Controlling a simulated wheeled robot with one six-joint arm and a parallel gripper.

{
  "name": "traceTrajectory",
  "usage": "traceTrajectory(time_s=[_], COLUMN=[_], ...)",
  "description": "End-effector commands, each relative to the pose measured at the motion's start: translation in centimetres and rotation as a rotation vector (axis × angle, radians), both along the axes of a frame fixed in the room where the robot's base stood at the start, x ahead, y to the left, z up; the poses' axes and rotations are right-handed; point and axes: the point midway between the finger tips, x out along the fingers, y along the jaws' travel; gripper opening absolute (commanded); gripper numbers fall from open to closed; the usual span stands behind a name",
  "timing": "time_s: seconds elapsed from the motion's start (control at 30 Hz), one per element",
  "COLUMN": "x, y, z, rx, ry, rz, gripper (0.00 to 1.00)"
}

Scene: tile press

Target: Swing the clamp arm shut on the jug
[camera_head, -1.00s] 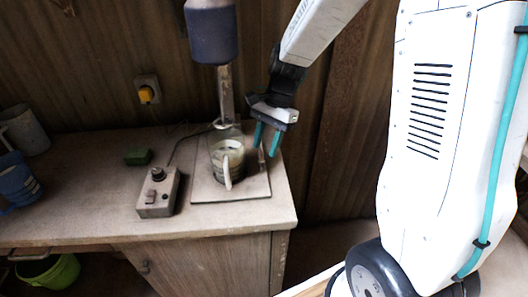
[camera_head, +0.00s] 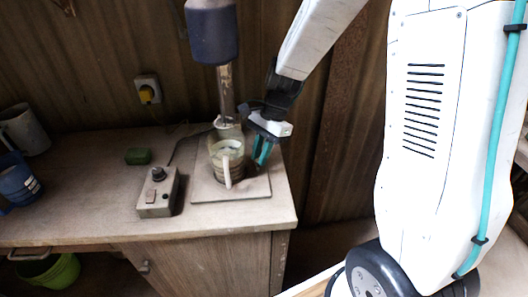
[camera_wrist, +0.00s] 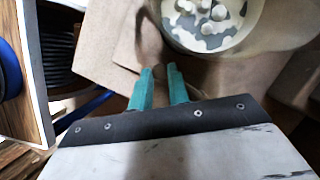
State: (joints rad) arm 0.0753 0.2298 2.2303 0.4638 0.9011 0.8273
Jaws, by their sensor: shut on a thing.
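In the wrist view the jug (camera_wrist: 250,42) shows from above at the top right, with pale lumps inside. My gripper (camera_head: 261,161) points down just right of the jug. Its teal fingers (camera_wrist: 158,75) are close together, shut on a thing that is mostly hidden. A blurred brownish upright piece (camera_wrist: 149,42) just beyond the fingertips looks like part of the clamp arm. I cannot tell whether it touches the jug.
The press column with its dark blue head (camera_head: 212,35) rises behind the jug. A grey control box (camera_head: 158,193) with a cable stands left of the plate (camera_head: 245,193). A green block (camera_head: 138,157) and mugs (camera_head: 18,180) are further left. The table's right edge is close to my gripper.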

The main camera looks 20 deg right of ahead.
Motion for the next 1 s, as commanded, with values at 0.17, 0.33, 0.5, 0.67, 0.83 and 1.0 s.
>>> traceTrajectory(time_s=[0.17, 0.33, 0.5, 0.67, 0.83, 1.0], x=[0.3, 0.3, 0.3, 0.3, 0.4, 0.6], y=[0.6, 0.6, 0.6, 0.6, 0.5, -0.4], z=[0.0, 0.0, 0.0, 0.0, 0.4, 2.7], rx=[-0.001, -0.001, -0.001, 0.0, 0.0, -0.001], ry=[-0.001, -0.001, -0.001, 0.0, -0.002, -0.004], rz=[-0.1, -0.102, -0.102, -0.101, -0.102, -0.101], gripper=[0.0, 0.0, 0.39, 0.39, 0.39, 0.39])
